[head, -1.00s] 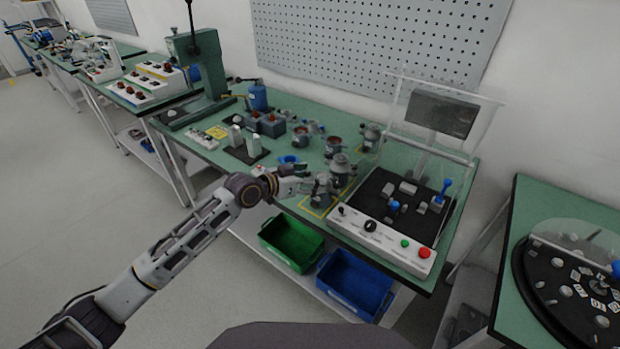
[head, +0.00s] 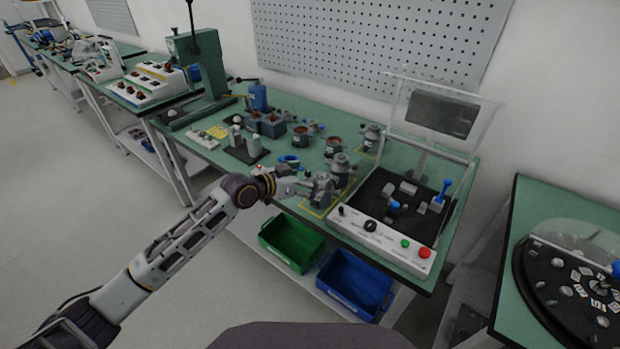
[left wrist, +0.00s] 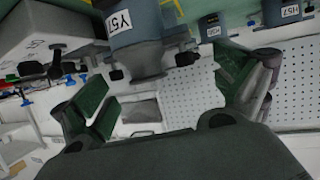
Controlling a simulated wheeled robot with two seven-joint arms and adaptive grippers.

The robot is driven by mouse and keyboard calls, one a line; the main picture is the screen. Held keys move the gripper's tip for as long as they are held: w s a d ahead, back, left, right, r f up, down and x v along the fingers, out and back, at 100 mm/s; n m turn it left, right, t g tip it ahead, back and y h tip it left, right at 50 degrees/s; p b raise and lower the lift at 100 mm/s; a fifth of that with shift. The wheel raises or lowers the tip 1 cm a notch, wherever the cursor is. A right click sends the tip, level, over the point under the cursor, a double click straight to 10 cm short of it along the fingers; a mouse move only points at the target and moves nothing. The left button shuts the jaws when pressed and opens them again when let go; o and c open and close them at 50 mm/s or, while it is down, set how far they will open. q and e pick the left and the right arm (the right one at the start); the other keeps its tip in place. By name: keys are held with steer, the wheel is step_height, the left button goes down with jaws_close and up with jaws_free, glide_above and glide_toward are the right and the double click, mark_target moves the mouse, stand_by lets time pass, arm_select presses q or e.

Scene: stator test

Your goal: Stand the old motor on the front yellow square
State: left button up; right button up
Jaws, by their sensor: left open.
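A grey motor (head: 320,187) stands upright in the front yellow square (head: 314,211), near the table's front edge. My left gripper (head: 302,188) is open just left of this motor, at about its height; contact cannot be told in the head view. In the left wrist view my open fingers (left wrist: 167,88) spread on either side of a grey motor body labelled Y57 (left wrist: 120,22), with a visible gap to the right finger. Another grey motor (head: 341,170) stands right behind the front one. My right gripper is not in view.
A further motor (head: 371,134) stands at a back yellow square. A test panel with a clear guard (head: 388,205) is to the right. A blue ring-shaped part (head: 288,159) lies behind my gripper. Green (head: 290,243) and blue (head: 355,285) bins sit below the front edge.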

arm_select(q)
steer(key=v, duration=1.1)
stand_by(0.3)
steer(key=shift+a, duration=0.15)
